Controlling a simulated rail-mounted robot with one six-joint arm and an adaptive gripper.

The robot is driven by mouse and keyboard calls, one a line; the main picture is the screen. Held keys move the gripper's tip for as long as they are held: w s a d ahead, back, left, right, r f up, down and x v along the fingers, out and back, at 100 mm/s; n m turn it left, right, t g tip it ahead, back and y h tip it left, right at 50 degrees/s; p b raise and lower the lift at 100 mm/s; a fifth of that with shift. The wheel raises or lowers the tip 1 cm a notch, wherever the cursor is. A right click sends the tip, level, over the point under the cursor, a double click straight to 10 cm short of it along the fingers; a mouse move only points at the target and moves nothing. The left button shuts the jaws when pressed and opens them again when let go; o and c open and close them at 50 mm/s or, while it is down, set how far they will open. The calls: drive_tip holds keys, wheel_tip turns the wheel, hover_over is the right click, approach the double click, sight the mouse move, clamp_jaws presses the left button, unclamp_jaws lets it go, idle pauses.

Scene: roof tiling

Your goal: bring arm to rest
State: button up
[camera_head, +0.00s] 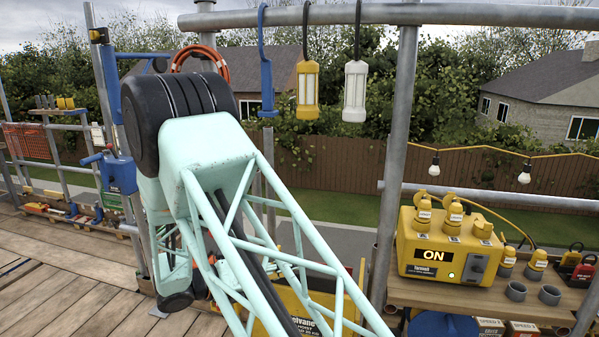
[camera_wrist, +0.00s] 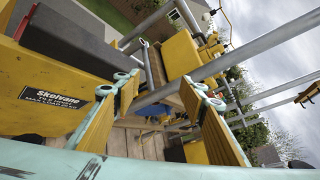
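My gripper (camera_wrist: 160,98) shows in the wrist view as two yellow-padded fingers, spread apart, with a clear gap between them. I see nothing held in the gap; planks and scaffold parts show through it from farther off. In the head view my mint-green lattice arm is folded up in the middle, with a black rounded joint at its top.
A yellow machine (camera_head: 268,312) stands behind my arm; its labelled yellow side (camera_wrist: 50,98) is close on the left in the wrist view. Scaffold tubes (camera_head: 396,150) and hanging lamps (camera_head: 307,88) are near. A yellow power box (camera_head: 425,262) reads ON. Plank decking (camera_head: 70,270) at left is largely clear.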

drive_tip(key=s+d+r+m+g+y, duration=0.1)
drive_tip(key=s+d+r+m+g, duration=0.3)
drive_tip(key=s+d+r+m, duration=0.55)
drive_tip(key=s+d+r+m+g+y, duration=0.2)
drive_tip(key=s+d+r+m+g, duration=0.45)
drive_tip(key=d, duration=0.65)
drive_tip(key=s+d+r+m+t+y, duration=0.1)
drive_tip(key=s+d+r+m+y, duration=0.2)
drive_tip(key=s, duration=0.5)
drive_tip(key=s+d+r+m+t+y, duration=0.15)
drive_tip(key=s+m, duration=0.25)
drive_tip(key=s, duration=0.4)
drive_tip(key=s+a+r+m+t+y, duration=0.1)
drive_tip(key=s+r+m+y, duration=0.1)
drive_tip(key=s+m, duration=0.4)
drive_tip(key=s+a+r+m+t+y, duration=0.1)
drive_tip(key=s+r+m, duration=0.3)
drive_tip(key=s, duration=0.7)
drive_tip(key=shift+s+a+r+m+t+y, duration=0.2)
drive_tip(key=shift+r+m+t+y, duration=0.2)
drive_tip(key=shift+m+t+y, duration=0.4)
